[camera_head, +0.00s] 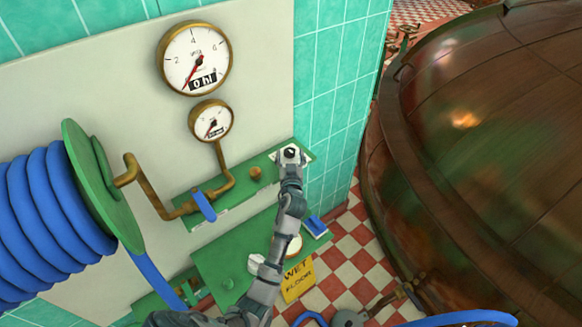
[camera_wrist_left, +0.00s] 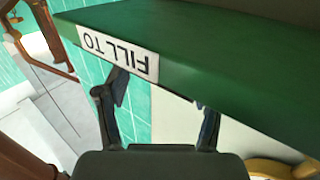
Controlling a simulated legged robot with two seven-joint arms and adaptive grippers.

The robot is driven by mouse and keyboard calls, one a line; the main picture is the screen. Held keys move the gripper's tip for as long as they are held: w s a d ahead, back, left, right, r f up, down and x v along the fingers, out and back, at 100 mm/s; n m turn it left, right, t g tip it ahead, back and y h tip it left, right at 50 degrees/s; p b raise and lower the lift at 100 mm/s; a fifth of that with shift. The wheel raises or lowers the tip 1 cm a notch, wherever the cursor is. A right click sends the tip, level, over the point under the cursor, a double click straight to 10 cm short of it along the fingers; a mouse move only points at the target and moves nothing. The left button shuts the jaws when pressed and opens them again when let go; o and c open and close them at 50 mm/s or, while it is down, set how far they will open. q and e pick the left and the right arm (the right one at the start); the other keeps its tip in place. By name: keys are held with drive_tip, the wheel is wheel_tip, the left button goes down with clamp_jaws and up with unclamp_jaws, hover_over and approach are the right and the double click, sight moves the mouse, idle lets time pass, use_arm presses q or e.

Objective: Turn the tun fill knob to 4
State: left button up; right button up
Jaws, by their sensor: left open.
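A white dial plate with a dark round knob (camera_head: 291,152) sits at the right end of the green shelf (camera_head: 237,190) in the head view. The dial's numbers and setting are too small to read. My left gripper (camera_head: 290,168) is at the shelf's front edge, just below the dial, and hides part of it. In the left wrist view, its open fingers (camera_wrist_left: 160,92) stand apart below the shelf's green edge. An upside-down label, "FILL TO" (camera_wrist_left: 118,48), is on that edge. Nothing shows between the fingers. The knob is hidden in the wrist view. My right gripper does not show.
A large gauge (camera_head: 194,58) reading 0 hl and a smaller gauge (camera_head: 211,120) are on the wall. A blue-handled valve (camera_head: 204,206) and a brass knob (camera_head: 256,173) are left of the dial. A blue hose reel (camera_head: 50,210) is left; a copper kettle (camera_head: 490,140) right.

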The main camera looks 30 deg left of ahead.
use_arm(q)
drive_tip(key=v, duration=0.9)
drive_tip(key=shift+d, duration=0.2)
drive_tip(key=shift+s, duration=0.1)
drive_tip(key=s+m+t+h+b, duration=0.1)
drive_tip(key=s+m+h+b, duration=0.1)
drive_tip(key=s+h+b, duration=0.3)
drive_tip(key=w+a, duration=0.2)
drive_tip(key=w, duration=0.2)
drive_tip(key=w+a+y, duration=0.1)
drive_tip(key=w+a, duration=0.1)
drive_tip(key=w, duration=0.3)
drive_tip(key=w+a+y, duration=0.1)
drive_tip(key=w+a, duration=0.1)
drive_tip(key=w, duration=0.2)
drive_tip(key=shift+w, duration=0.3)
drive_tip(key=shift+w+a, duration=0.25)
drive_tip(key=shift+w, duration=0.35)
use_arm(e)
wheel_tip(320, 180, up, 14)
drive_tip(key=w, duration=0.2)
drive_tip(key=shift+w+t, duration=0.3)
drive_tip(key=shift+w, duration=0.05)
use_arm(q)
drive_tip(key=c, duration=1.2)
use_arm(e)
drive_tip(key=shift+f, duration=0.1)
